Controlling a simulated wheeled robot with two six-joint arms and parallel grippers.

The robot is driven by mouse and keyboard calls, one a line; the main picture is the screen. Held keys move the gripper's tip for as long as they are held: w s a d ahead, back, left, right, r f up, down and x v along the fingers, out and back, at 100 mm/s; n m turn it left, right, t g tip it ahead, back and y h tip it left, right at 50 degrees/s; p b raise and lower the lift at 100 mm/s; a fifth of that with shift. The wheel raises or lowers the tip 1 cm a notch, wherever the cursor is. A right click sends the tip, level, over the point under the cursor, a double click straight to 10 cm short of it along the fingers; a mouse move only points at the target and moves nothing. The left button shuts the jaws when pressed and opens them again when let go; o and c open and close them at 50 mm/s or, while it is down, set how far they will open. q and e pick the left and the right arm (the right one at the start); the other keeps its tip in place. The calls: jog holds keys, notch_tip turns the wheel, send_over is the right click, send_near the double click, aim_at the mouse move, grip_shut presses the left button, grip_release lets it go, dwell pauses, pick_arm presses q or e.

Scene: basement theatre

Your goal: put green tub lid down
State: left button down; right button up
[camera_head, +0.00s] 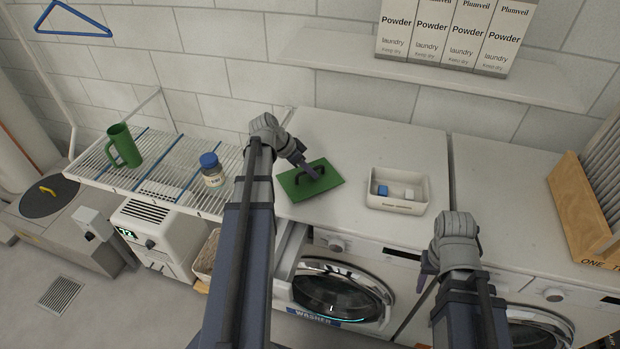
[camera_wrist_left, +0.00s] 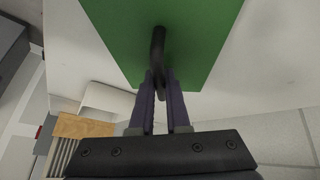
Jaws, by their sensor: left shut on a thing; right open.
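The green tub lid (camera_head: 328,184) is a flat green rectangle with a dark handle. It is over the left part of the washer top, left of the white tray; I cannot tell whether it touches the surface. My left gripper (camera_head: 315,175) is shut on the lid's handle. In the left wrist view the fingers (camera_wrist_left: 160,88) close on the dark handle, with the green lid (camera_wrist_left: 200,30) behind it. My right gripper (camera_head: 426,277) is low, in front of the machines, and open; its fingers are partly hidden by the arm.
A white tray (camera_head: 398,207) with small blue and white items stands right of the lid. A wire rack at left holds a green mug (camera_head: 123,147) and a blue-capped jar (camera_head: 211,171). Powder boxes (camera_head: 450,35) stand on the shelf above. The washer top behind the lid is clear.

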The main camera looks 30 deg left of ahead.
pick_arm(q)
jog(key=shift+f, duration=0.35)
pick_arm(e)
jog(key=shift+f, duration=0.35)
pick_arm(q)
jog(key=shift+f, duration=0.15)
jog(key=c, duration=0.9)
grip_release()
pick_arm(e)
jog(key=shift+f, duration=0.15)
pick_arm(q)
jog(key=shift+r, duration=0.3)
jog(key=p+v, duration=1)
jog(key=v, duration=0.1)
jog(key=shift+s+a+r, duration=0.15)
jog(key=shift+a+r, duration=0.05)
jog(key=shift+r, duration=0.1)
pick_arm(e)
notch_tip(320, 180, up, 10)
jog(key=shift+r, duration=0.2)
